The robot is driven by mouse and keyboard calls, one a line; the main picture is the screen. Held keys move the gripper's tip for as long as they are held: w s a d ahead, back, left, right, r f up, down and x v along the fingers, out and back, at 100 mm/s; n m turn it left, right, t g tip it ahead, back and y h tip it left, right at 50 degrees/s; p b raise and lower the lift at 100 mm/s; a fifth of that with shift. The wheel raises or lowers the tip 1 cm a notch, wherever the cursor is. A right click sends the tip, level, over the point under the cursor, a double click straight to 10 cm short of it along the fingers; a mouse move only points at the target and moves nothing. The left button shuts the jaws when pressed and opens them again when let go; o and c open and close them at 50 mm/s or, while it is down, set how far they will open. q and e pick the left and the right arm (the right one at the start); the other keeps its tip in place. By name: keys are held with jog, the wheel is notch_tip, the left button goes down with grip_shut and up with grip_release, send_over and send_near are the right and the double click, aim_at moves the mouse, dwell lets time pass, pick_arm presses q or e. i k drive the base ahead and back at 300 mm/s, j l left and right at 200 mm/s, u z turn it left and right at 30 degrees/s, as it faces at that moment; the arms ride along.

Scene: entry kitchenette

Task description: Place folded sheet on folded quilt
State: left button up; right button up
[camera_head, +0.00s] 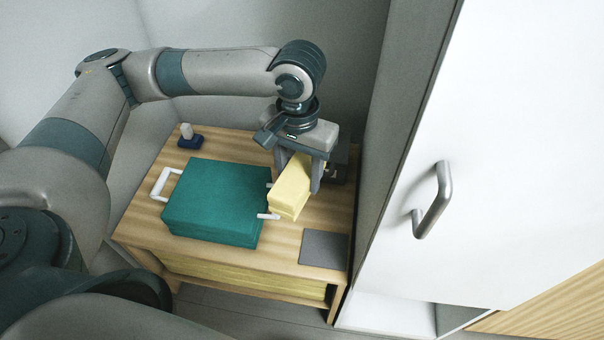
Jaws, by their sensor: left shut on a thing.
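The folded quilt is a teal, thick square block (217,202) lying on the wooden cabinet top. The folded sheet is a smaller pale yellow block (289,191) to the right of the quilt. My left gripper (297,172) points down from above and is shut on the yellow sheet, with its fingers on either side of it. The sheet is at the quilt's right edge; whether it touches the cabinet top cannot be told. My right gripper is not in view.
A small blue-based object (190,141) stands at back left. A white door with a metal handle (434,202) stands at right.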

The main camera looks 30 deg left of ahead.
aim_at(214, 199)
jog(key=k, duration=0.65)
jog(key=u, duration=1.2)
jog(key=i+l, duration=0.2)
jog(key=l, duration=0.15)
jog(key=i+l, duration=0.15)
jog(key=l, duration=0.2)
jog(key=i+l, duration=0.2)
jog(key=l, duration=0.15)
jog(key=i+l, duration=0.2)
jog(key=l, duration=0.15)
